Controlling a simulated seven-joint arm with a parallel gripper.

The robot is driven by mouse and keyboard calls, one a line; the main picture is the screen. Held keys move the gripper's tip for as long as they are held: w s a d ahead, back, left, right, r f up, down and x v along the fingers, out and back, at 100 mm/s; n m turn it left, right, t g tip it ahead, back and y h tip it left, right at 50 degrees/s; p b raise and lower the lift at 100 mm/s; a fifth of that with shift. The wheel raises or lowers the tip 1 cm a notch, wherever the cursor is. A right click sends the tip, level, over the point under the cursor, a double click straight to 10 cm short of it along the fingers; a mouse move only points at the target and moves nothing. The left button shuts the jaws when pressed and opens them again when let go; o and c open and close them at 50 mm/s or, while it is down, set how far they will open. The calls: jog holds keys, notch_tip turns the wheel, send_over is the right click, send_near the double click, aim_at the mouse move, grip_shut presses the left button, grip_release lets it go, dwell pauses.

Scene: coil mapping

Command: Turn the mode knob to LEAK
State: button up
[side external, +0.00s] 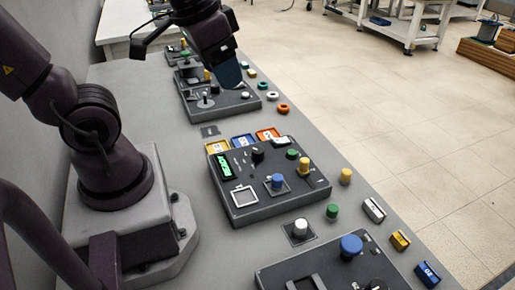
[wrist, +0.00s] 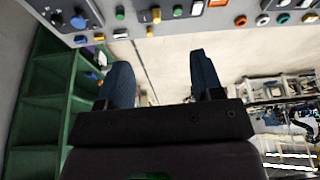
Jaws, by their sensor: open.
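A dark control panel (side external: 266,192) with a small green display (side external: 224,167) sits mid-bench in the side view. On it are a black knob (side external: 258,155), a green knob (side external: 292,154), a yellow peg (side external: 304,165) and a blue peg (side external: 277,181). I cannot read which knob is the mode knob or where LEAK is marked. My gripper (side external: 229,78) is above the far part of the bench, near a second panel (side external: 228,109), apart from the middle panel. The wrist view shows its two fingers (wrist: 160,62) apart with nothing between them.
A third panel (side external: 270,275) is at the near end. Loose coloured caps and blocks, including a yellow block (side external: 400,240), line the right edge. The wrist view shows green shelving (wrist: 40,105) below the bench.

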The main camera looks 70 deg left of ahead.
jog(key=w+a+f+g, duration=0.4)
jog(key=w+a+f, duration=0.25)
jog(key=f, duration=0.45)
jog(key=m, duration=0.4)
send_near(257, 149)
notch_tip(257, 149, down, 10)
jog(key=shift+s+r, duration=0.1)
jog(key=shift+r, duration=0.1)
jog(key=c, duration=0.9)
